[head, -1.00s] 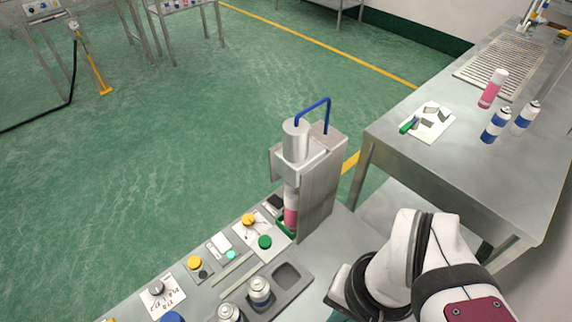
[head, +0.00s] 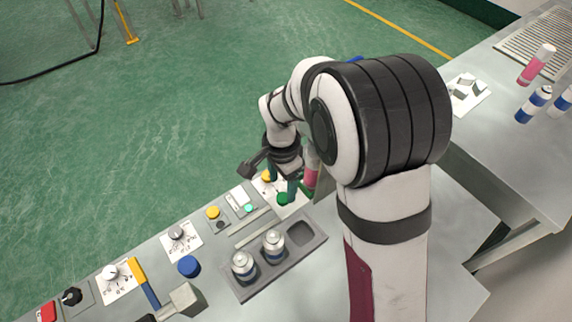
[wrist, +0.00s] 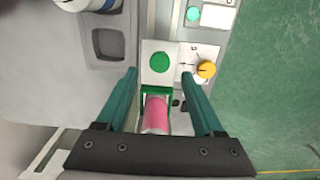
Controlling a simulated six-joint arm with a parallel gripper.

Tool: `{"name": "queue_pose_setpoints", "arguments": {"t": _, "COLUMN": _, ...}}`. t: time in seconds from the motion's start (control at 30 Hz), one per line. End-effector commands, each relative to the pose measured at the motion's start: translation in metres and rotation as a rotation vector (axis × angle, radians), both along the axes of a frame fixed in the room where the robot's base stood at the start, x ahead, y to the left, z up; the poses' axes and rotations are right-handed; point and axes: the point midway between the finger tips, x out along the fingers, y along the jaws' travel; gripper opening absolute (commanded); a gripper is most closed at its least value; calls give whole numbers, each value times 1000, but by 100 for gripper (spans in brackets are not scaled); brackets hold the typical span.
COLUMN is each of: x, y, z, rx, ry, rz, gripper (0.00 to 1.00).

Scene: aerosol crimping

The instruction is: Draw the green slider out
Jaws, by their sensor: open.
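The green slider (wrist: 146,91) shows in the wrist view as a small green frame at the pink can (wrist: 155,116). The can stands at the slider, and its lower part is hidden. My gripper (wrist: 158,73) is open, its two teal fingers on either side of the slider and can, with a gap to each. In the head view my gripper (head: 283,180) points down over the panel near the green button (head: 284,198). There my arm hides most of the crimping machine and the slider; a strip of the pink can (head: 310,177) shows.
A yellow knob (wrist: 206,69) lies beside the right finger. A grey tray (head: 248,284) with two cans stands on the bench, one pocket empty. More cans (head: 535,66) stand on the table at the right. A toggle lever (head: 146,283) rises at the front left.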

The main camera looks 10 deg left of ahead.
Motion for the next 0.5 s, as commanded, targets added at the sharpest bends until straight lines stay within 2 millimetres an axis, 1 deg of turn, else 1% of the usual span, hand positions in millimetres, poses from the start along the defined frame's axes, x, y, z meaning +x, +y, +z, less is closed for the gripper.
{"name": "queue_pose_setpoints", "arguments": {"t": 0.03, "x": -1, "y": -1, "z": -13, "rx": -3, "ry": 6, "rz": 0, "gripper": 69}}
{"name": "queue_pose_setpoints", "arguments": {"t": 0.1, "x": -1, "y": -1, "z": -27, "rx": -1, "ry": 4, "rz": 0, "gripper": 69}}
{"name": "queue_pose_setpoints", "arguments": {"t": 0.2, "x": 0, "y": 0, "z": -40, "rx": -1, "ry": 2, "rz": 0, "gripper": 69}}
{"name": "queue_pose_setpoints", "arguments": {"t": 0.33, "x": 0, "y": 0, "z": -48, "rx": 0, "ry": 1, "rz": 0, "gripper": 69}}
{"name": "queue_pose_setpoints", "arguments": {"t": 0.5, "x": 0, "y": 0, "z": -49, "rx": 1, "ry": -1, "rz": 0, "gripper": 69}}
